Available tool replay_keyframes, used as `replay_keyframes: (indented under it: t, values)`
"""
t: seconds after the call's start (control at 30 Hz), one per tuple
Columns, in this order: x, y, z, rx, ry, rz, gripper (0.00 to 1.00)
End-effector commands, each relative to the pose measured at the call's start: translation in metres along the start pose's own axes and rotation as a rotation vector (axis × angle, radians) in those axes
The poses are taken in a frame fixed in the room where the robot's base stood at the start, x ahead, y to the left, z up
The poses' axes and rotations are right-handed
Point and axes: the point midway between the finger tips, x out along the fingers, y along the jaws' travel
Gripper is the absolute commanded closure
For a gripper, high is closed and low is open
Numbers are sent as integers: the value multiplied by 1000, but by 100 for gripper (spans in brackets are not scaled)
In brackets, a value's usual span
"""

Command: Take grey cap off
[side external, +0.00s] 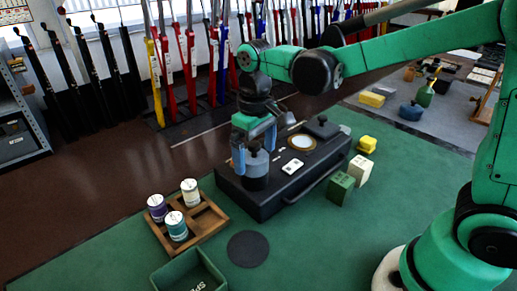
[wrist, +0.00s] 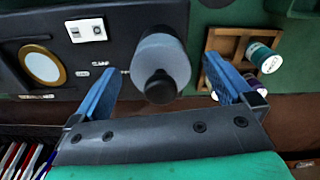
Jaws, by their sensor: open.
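The grey cap (side external: 256,158) is a blue-grey cylinder with a dark knob, upright on the left end of the black box (side external: 317,168). In the wrist view the cap (wrist: 163,55) shows from above, with its dark knob (wrist: 160,87) toward my gripper. My gripper (side external: 254,155) points down at the cap in the side view. Its two blue fingers are apart, one on each side of the cap, and in the wrist view the gripper (wrist: 163,85) shows a gap on both sides. Whatever lies under the cap is hidden.
A wooden tray (side external: 213,222) with several spools stands at front left, close to the box. A green bin (side external: 170,283) and a dark round pad (side external: 247,249) lie in front. Green and cream blocks (side external: 340,187) stand at the box's right. A round brass-rimmed dial (side external: 301,142) is on the box.

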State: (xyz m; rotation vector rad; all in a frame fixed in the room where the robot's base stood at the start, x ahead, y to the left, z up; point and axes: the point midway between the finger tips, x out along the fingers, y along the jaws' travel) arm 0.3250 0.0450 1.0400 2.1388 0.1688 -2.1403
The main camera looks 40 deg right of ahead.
Motion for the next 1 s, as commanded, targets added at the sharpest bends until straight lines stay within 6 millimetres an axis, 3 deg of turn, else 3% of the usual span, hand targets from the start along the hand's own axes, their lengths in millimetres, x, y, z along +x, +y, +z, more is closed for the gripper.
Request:
replay_keyframes:
  t: [0.2,0.47,0.73,1.0]
  values:
    - [15,0,0,0,1,0,0]
    - [16,0,0,0,1,0,0]
    - [16,0,0,1,1,0,77]
    - [15,0,0,1,2,0,77]
